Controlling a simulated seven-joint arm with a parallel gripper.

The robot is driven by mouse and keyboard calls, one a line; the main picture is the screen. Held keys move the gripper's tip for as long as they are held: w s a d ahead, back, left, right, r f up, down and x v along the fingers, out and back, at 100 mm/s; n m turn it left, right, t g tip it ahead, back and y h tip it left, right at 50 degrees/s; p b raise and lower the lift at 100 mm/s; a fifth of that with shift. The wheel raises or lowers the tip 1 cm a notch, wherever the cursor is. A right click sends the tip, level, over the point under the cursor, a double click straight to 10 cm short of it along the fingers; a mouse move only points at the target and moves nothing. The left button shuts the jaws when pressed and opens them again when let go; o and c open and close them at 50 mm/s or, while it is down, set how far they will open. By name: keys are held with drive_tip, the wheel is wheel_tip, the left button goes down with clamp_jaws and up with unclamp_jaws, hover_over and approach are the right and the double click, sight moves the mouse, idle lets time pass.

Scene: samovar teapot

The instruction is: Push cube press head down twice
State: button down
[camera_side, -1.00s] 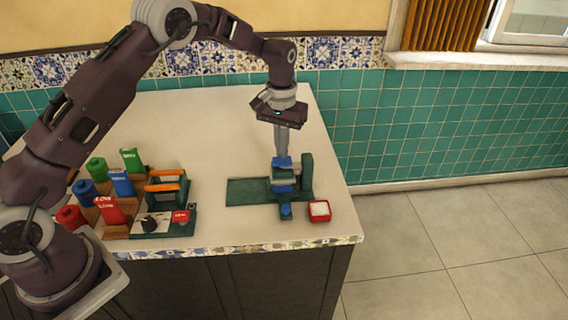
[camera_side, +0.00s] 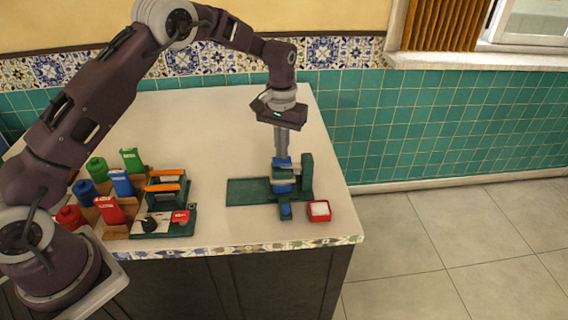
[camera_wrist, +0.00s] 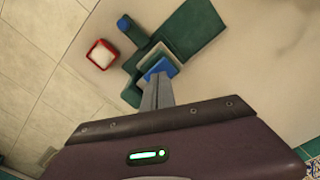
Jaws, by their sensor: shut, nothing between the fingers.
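The cube press is a dark green stand with a flat base plate (camera_side: 245,192) and an upright post (camera_side: 307,174). Its blue press head (camera_side: 282,162) sits directly under my gripper (camera_side: 281,155). My gripper is shut and empty, pointing straight down, with its tips at the top of the blue head; they look to be touching it. In the wrist view my gripper (camera_wrist: 157,82) ends over the blue head (camera_wrist: 160,67), and the green base plate (camera_wrist: 195,28) extends beyond it. The fingers hide part of the head.
A small red tray (camera_side: 319,217) with white contents stands right of the press front, close to the table edge. At left are red, green and blue containers (camera_side: 121,183) and a dark green device with orange handles (camera_side: 166,188). The table between them is clear.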

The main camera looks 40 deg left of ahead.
drive_tip(key=shift+f, duration=1.1)
drive_tip(key=shift+r, duration=1.6)
drive_tip(key=shift+f, duration=0.15)
